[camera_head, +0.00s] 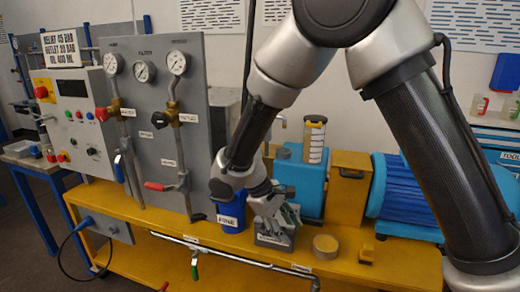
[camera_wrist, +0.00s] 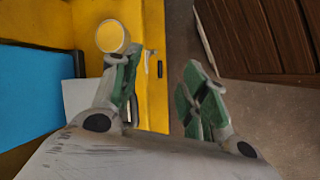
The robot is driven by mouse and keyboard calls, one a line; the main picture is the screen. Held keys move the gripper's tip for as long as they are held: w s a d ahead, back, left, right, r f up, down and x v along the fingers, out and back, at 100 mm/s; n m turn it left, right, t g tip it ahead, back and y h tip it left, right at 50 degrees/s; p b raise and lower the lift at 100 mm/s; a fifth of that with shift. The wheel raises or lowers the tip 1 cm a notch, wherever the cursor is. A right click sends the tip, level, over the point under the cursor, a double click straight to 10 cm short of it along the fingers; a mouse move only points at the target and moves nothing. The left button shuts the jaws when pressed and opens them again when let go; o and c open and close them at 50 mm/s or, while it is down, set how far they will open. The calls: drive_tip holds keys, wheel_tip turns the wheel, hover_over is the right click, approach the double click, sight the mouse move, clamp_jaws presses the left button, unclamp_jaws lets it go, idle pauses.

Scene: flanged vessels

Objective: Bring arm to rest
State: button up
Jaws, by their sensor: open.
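My gripper (camera_wrist: 158,95) is open in the wrist view, with green pads on its two fingers and nothing between them. It points down past the front edge of a yellow bench (camera_wrist: 155,25), with the floor showing between and beyond the fingers. In the head view my gripper (camera_head: 277,215) hangs from my bent arm over the bench, in front of the blue pump housing. A grey block sits just below it there; I cannot tell whether they touch.
A round yellow-topped container (camera_head: 325,246) stands on the bench near my gripper and shows in the wrist view (camera_wrist: 112,36). A blue cup (camera_head: 231,212), a blue motor (camera_head: 405,195) and a grey valve panel (camera_head: 155,125) are close by. Brown slatted boards (camera_wrist: 265,35) lie beyond the bench edge.

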drive_tip(key=s+d+r+m+t+y, duration=0.2)
drive_tip(key=s+d+r+m, duration=0.3)
drive_tip(key=d+r, duration=0.6)
drive_tip(key=s+d+r+m+t+y, duration=0.2)
drive_tip(key=s+d+r+m, duration=0.3)
drive_tip(key=s+d+r, duration=0.5)
drive_tip(key=d+r+y, duration=0.1)
drive_tip(key=d, duration=0.7)
drive_tip(key=shift+s+d+r+y, duration=0.2)
drive_tip(key=shift+d+r+y, duration=0.1)
drive_tip(key=shift+r, duration=0.1)
drive_tip(key=shift+a, duration=0.1)
drive_tip(key=shift+c, duration=0.2)
